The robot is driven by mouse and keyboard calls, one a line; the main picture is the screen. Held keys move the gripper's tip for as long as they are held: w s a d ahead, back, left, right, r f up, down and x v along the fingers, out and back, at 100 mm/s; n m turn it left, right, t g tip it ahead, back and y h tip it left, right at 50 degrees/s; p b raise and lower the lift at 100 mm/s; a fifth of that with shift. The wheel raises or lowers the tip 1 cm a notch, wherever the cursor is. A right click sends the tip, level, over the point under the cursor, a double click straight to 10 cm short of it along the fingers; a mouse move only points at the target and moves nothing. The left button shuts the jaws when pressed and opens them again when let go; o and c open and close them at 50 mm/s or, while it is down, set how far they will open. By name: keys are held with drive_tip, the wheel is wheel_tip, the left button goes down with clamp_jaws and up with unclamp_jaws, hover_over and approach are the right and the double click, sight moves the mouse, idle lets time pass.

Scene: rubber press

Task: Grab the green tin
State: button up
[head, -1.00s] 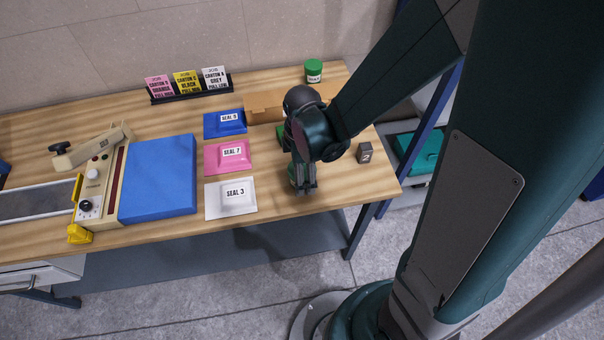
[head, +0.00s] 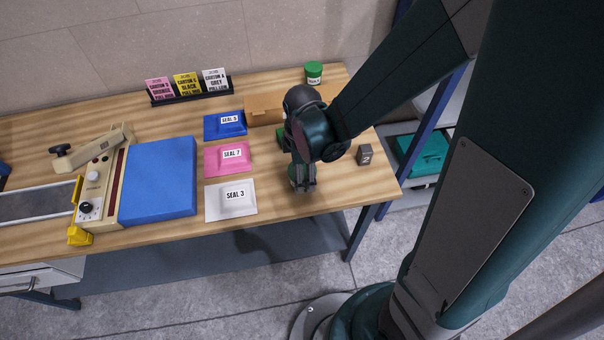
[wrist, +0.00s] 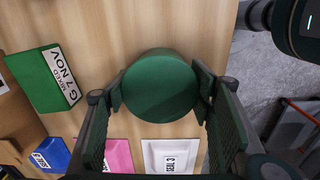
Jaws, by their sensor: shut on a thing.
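The green tin (wrist: 160,87) is round and dark green, seen from above in the wrist view. My gripper (wrist: 158,97) is shut on it, with one finger against each side. In the head view the tin (head: 293,180) shows only in part beside my gripper (head: 304,187), low at the table's front right, right of the white SEAL 3 packet. Whether it touches the table is hard to tell. Another green tin (head: 313,75) with a white label stands at the back right, apart from my gripper.
A green box (wrist: 43,80) lies left in the wrist view. Blue (head: 225,124), pink (head: 228,159) and white (head: 231,201) packets lie left of my gripper. A brown carton (head: 264,108) is behind it, and a dark numbered block (head: 365,154) is to its right. The table's front edge is near.

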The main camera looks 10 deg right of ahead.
drive_tip(key=shift+r+p, duration=0.5)
drive_tip(key=shift+r, duration=4.1)
